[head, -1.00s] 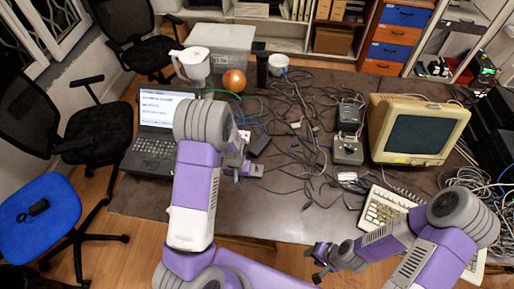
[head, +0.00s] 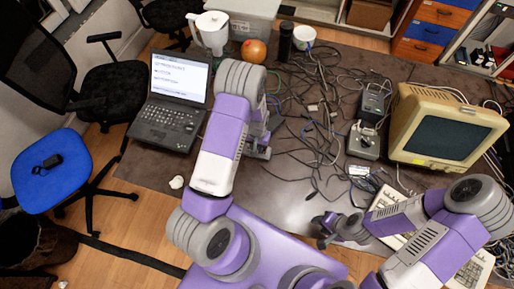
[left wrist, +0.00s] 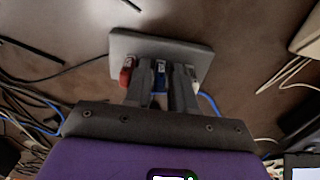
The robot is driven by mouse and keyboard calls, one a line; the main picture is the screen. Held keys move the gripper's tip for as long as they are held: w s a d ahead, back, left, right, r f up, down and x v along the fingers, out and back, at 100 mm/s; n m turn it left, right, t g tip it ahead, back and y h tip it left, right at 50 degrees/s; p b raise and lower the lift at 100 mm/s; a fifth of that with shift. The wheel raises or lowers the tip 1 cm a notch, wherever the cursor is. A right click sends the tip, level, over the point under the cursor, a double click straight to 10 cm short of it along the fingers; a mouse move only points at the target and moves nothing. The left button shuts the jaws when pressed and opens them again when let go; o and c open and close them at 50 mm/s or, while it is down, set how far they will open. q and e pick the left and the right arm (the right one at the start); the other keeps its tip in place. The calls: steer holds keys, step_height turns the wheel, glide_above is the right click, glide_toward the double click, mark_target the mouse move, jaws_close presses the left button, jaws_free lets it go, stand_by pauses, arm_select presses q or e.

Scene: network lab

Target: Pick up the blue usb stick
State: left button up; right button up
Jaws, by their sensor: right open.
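The blue usb stick (left wrist: 160,69) stands at a flat grey block (left wrist: 191,49) in the left wrist view, between a red stick (left wrist: 127,71) and a whitish one partly hidden by a finger. My left gripper (left wrist: 163,82) has its two fingers on either side of the blue stick. I cannot tell whether they touch it. In the head view my left gripper (head: 262,150) is low over the table behind my arm, and the blue stick cannot be made out there. My right gripper (head: 320,232) is open and empty near the table's front edge.
A laptop (head: 174,101) stands left on the table (head: 150,170). A white jug (head: 212,32), an orange-red fruit (head: 254,50) and a white cup (head: 304,37) are at the back. Tangled cables (head: 310,110) cover the middle. An old monitor (head: 447,128) and a keyboard (head: 393,207) are right.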

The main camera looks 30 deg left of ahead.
arm_select(q)
jaws_close()
steer(key=shift+r, duration=0.1)
stand_by(0.3)
